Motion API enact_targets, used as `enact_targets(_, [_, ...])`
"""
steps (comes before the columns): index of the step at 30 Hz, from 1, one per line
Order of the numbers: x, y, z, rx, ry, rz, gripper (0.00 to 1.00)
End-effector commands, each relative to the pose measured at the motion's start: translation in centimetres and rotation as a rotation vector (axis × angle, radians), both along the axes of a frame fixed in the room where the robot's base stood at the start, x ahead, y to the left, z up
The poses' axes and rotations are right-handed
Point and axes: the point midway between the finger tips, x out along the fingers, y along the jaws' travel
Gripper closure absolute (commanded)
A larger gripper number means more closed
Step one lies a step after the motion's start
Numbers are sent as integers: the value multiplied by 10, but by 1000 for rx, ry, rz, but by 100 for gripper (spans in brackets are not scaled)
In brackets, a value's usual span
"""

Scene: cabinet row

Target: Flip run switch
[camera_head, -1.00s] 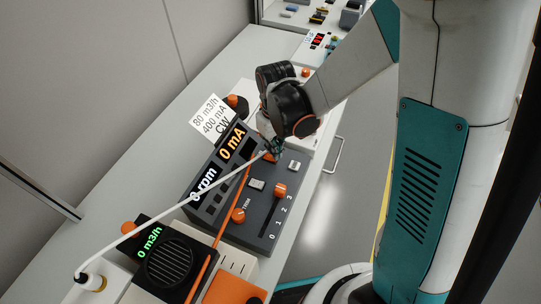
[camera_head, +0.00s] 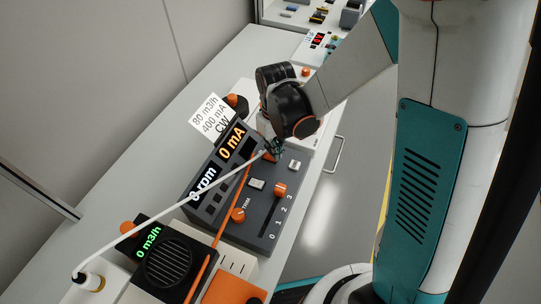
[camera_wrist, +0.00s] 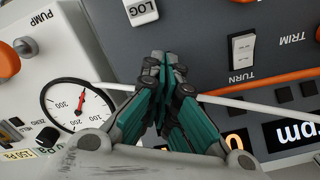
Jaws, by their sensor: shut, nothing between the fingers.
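The dark control panel (camera_head: 259,219) lies tilted on the bench, with displays reading 0 rpm and 0 mA. My gripper (camera_head: 275,150) is over its far end, close to a small orange part (camera_head: 268,157) that it partly covers. In the wrist view my gripper (camera_wrist: 160,60) is shut and empty, its tips over the panel between the LOG button (camera_wrist: 140,12) and the white rocker marked TURN (camera_wrist: 241,54). I see no label reading RUN; the run switch may be behind the fingers. I cannot tell whether the tips touch the panel.
A white cable (camera_head: 165,213) crosses the panel and passes behind my fingers in the wrist view. An orange cable (camera_head: 228,208) runs alongside. The pump unit with a round gauge (camera_wrist: 77,105) adjoins the panel. A black 0 m3/h unit (camera_head: 167,260) stands nearer.

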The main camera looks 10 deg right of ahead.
Motion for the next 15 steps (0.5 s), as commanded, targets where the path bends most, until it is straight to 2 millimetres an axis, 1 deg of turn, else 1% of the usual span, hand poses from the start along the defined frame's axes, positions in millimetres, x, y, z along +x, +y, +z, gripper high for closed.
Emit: enact_targets(15, [0, 0, -8, 0, 0, 0, 100])
